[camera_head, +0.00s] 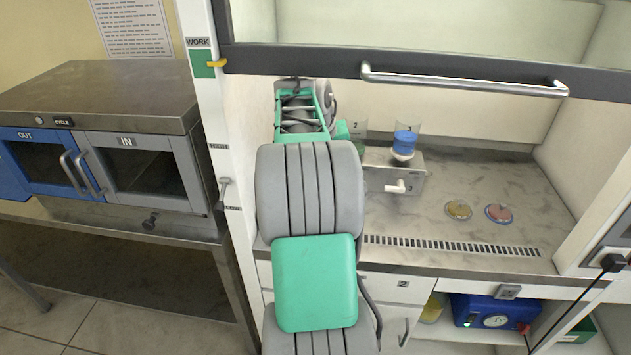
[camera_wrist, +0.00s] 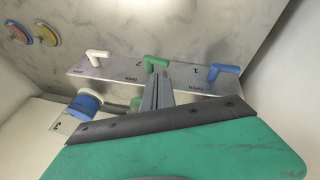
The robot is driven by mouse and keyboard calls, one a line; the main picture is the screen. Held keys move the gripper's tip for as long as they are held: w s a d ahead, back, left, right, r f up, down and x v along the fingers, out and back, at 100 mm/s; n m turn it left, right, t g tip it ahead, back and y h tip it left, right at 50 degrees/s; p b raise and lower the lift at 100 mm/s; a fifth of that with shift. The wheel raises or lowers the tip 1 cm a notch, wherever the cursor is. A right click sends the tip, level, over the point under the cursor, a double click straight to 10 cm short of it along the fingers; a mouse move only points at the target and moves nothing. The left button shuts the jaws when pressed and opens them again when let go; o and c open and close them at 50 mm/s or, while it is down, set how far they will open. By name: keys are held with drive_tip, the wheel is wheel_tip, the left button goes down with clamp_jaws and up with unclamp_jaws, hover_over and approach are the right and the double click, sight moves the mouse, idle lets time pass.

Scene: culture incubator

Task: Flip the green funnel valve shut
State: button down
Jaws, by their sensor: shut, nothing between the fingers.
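The green valve handle (camera_wrist: 155,62) is L-shaped and sits in the middle of the metal valve block (camera_wrist: 118,77) in the wrist view. Its lever points to the right there. My gripper (camera_wrist: 161,73) is shut and empty, with its fingertips close by the green handle; I cannot tell whether they touch it. In the head view my arm hides the gripper and the green handle. The metal block (camera_head: 412,174) shows there to the right of my arm.
A white handle (camera_wrist: 98,56) and a blue handle (camera_wrist: 224,70) flank the green one. A funnel with blue contents (camera_head: 405,141) stands above the block. Two dishes (camera_head: 458,209) (camera_head: 498,213) lie on the bench to the right. The raised sash handle (camera_head: 465,80) spans above.

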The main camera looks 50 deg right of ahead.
drive_tip(key=a+b, duration=0.1)
drive_tip(key=a, duration=0.9)
drive_tip(key=shift+s, duration=0.45)
